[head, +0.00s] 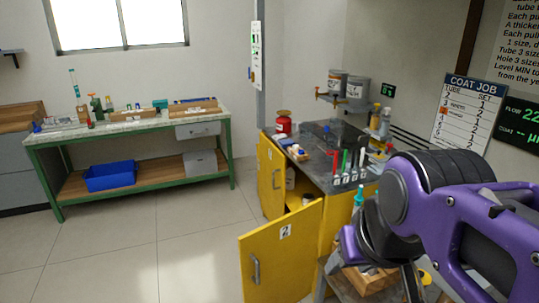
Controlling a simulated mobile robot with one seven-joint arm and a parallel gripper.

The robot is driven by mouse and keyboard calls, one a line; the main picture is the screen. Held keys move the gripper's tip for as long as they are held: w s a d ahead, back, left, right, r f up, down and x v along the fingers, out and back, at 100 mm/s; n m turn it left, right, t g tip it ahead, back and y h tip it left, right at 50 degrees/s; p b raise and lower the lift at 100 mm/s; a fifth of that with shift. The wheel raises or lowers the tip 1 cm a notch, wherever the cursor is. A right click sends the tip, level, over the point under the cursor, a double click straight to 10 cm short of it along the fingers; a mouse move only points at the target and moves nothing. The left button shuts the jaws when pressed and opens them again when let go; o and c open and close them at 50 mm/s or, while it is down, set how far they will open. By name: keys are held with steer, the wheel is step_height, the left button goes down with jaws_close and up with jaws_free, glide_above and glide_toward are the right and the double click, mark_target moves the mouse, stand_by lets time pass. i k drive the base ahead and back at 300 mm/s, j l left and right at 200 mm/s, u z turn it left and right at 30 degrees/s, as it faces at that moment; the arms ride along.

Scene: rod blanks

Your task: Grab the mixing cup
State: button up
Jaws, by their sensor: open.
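I cannot pick out the mixing cup for certain. A small pale container (290,178) stands inside the open yellow cabinet (331,232), and another small pale thing (307,199) shows lower in it; both are too small to identify. My purple and black arm fills the lower right. My gripper (396,281) is at its lower end, over a low stand, partly cut off by the bottom edge. It is open, and I see nothing held in it. It is apart from the cabinet's pale things, to their right and nearer to me.
A wooden block (365,281) sits below my arm. A green bench (130,125) stands left; the floor between is clear.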

mark_target(330, 156)
steer(key=i+j+u, duration=0.2)
steer(key=j, duration=0.15)
steer(key=j+u, duration=0.2)
steer(key=j, duration=0.2)
steer(key=i+j+u, duration=0.4)
steer(key=j, duration=0.2)
steer(key=i+j+u, duration=0.25)
steer(key=i+j, duration=0.4)
steer(key=i+z, duration=0.2)
steer(key=i, duration=0.35)
steer(key=i+j+z, duration=0.2)
steer(key=i, duration=0.4)
steer(key=i+z, duration=1)
steer(key=z, duration=0.2)
steer(key=i+z, duration=0.25)
steer(key=z, duration=0.15)
steer(key=i+j+z, duration=0.1)
steer(key=z, duration=0.3)
steer(key=i+z, duration=0.55)
steer(key=z, duration=0.15)
steer(key=i+j+z, duration=0.1)
steer(key=i+z, duration=0.2)
steer(key=k, duration=0.05)
